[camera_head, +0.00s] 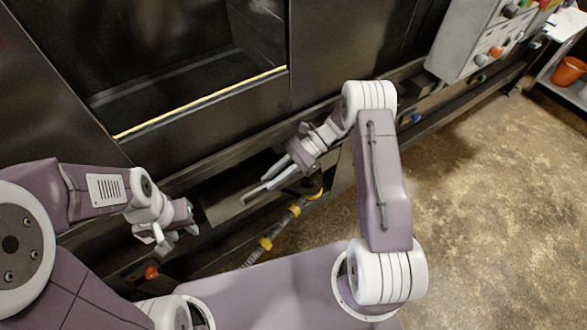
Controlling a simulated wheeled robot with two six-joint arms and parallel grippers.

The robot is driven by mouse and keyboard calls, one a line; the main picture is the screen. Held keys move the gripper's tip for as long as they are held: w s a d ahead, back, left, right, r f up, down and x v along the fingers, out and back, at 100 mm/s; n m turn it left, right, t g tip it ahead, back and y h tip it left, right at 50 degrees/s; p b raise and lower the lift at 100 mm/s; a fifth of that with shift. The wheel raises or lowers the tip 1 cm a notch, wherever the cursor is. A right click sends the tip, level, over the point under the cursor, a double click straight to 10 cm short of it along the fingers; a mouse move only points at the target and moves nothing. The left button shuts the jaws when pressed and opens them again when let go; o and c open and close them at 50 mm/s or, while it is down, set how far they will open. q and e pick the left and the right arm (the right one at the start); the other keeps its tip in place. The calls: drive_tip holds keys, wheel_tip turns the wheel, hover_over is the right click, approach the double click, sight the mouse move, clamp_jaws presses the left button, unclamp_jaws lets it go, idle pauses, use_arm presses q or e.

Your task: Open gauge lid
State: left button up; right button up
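I cannot clearly make out a gauge or its lid. A dark flat panel (222,208) on the machine's lower front may be the lid, but its edges blend into the dark frame. My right gripper (255,191) reaches down and left from the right arm, and its fingertips are just right of this panel. Its two fingers look apart with nothing between them; whether they touch the panel is unclear. My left gripper (152,243) is left of the panel, pointing down, with its short fingers apart and nothing seen in them.
The dark compactor (340,45) fills the back, with a yellow-edged opening (200,104). A yellow-banded hose (266,242) runs below the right gripper. A grey control box (468,40) is at upper right. The floor (490,220) at right is clear.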

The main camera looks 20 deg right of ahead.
drive_tip(key=w+d, duration=0.1)
drive_tip(key=d, duration=0.2)
drive_tip(key=d+b, duration=0.1)
drive_tip(key=d, duration=0.2)
drive_tip(key=w+d+b, duration=0.1)
drive_tip(key=d, duration=0.2)
drive_tip(key=shift+w, duration=0.35)
drive_tip(key=shift+a, duration=0.1)
